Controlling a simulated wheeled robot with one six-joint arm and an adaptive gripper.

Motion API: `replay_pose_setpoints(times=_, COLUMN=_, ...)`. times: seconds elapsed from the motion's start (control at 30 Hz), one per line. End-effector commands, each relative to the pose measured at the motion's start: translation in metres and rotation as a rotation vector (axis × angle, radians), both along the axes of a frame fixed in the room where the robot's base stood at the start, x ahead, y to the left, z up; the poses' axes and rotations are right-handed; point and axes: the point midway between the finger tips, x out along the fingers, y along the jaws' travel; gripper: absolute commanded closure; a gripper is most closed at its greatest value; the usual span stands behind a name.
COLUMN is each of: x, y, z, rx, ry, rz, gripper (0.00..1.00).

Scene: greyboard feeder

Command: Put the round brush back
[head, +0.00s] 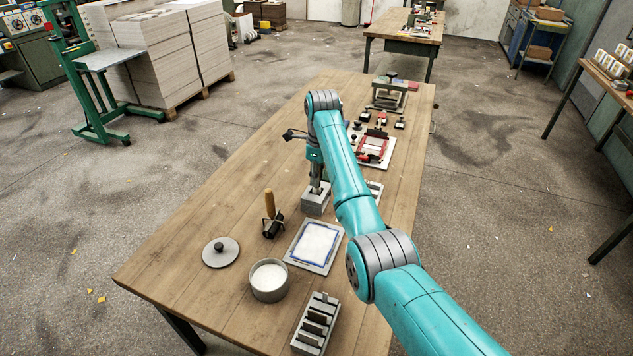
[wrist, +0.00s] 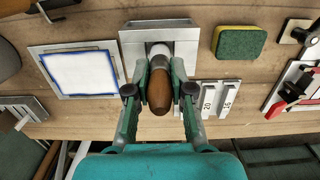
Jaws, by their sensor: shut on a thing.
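The round brush has a brown wooden handle (wrist: 160,92) and a pale lower part, seen in the wrist view. My gripper (wrist: 160,66) is shut on it, one finger on each side. The brush's pale end meets a grey block holder (wrist: 188,46) with a dark opening; the fingers hide how deep it sits. In the head view my gripper (head: 317,187) is right over the grey block (head: 314,206), and the brush is mostly hidden there.
On the table stand a brayer (head: 273,222), a round lid (head: 220,252), a pot of white paste (head: 269,281), a blue-edged pad (head: 315,246) and a slotted rack (head: 315,325). A green-yellow sponge (wrist: 240,42) and a numbered plate (wrist: 216,96) lie right of the block in the wrist view.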

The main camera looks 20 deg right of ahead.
Motion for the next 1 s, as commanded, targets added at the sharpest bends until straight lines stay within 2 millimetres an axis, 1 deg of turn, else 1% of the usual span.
replay_pose_setpoints(times=0.03, x=0.0, y=0.0, z=-0.009, rx=0.0, ry=0.001, rz=0.0, gripper=1.0)
replay_pose_setpoints(times=0.13, x=0.0, y=0.0, z=-0.02, rx=0.0, ry=0.0, rz=0.0, gripper=1.0)
replay_pose_setpoints(times=0.5, x=0.0, y=0.0, z=-0.024, rx=0.0, ry=0.0, rz=0.0, gripper=1.0)
replay_pose_setpoints(times=0.53, x=0.0, y=0.0, z=-0.025, rx=0.0, ry=0.0, rz=0.0, gripper=0.76)
replay_pose_setpoints(times=0.57, x=0.0, y=0.0, z=-0.024, rx=-0.001, ry=-0.001, rz=0.0, gripper=0.68)
replay_pose_setpoints(times=0.6, x=0.0, y=0.0, z=-0.024, rx=-0.001, ry=-0.001, rz=0.0, gripper=0.58)
replay_pose_setpoints(times=0.63, x=0.0, y=0.0, z=-0.024, rx=-0.001, ry=-0.001, rz=0.0, gripper=0.53)
replay_pose_setpoints(times=0.9, x=0.0, y=0.0, z=-0.024, rx=-0.001, ry=-0.001, rz=0.0, gripper=0.53)
replay_pose_setpoints(times=1.0, x=0.001, y=-0.001, z=-0.02, rx=0.0, ry=-0.002, rz=0.0, gripper=0.53)
